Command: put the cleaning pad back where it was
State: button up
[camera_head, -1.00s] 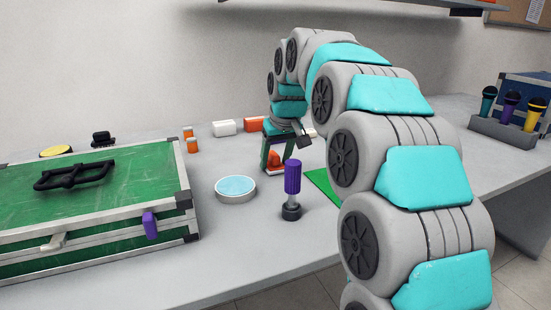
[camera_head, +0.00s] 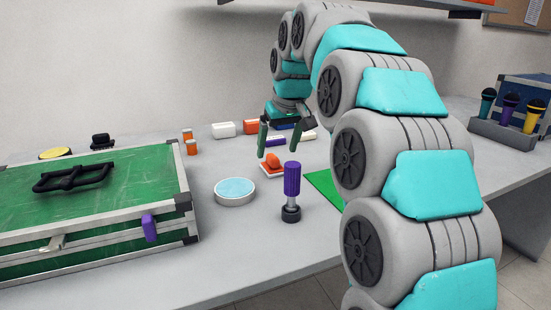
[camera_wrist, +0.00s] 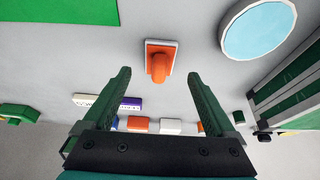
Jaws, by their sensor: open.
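The cleaning pad appears to be the small block with an orange handle and a white base (camera_head: 272,165). It lies flat on the grey table, behind the purple-handled tool and right of the round blue-topped dish. It also shows in the wrist view (camera_wrist: 160,62), top centre, beyond the fingertips. My gripper (camera_head: 277,155) is open and empty, with its green fingers just above and behind the pad, apart from it. In the wrist view my gripper (camera_wrist: 158,76) has its two fingers spread wide, with nothing held between them.
A blue-topped round dish (camera_head: 235,191) and an upright purple-handled tool (camera_head: 291,190) stand in front. A green mat (camera_head: 325,186) lies right. A green case (camera_head: 90,205) fills the left. Small white and orange blocks (camera_head: 224,129) sit behind. A microphone stand (camera_head: 503,131) is far right.

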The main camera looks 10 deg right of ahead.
jog(key=v, duration=0.7)
jog(key=shift+f, duration=0.1)
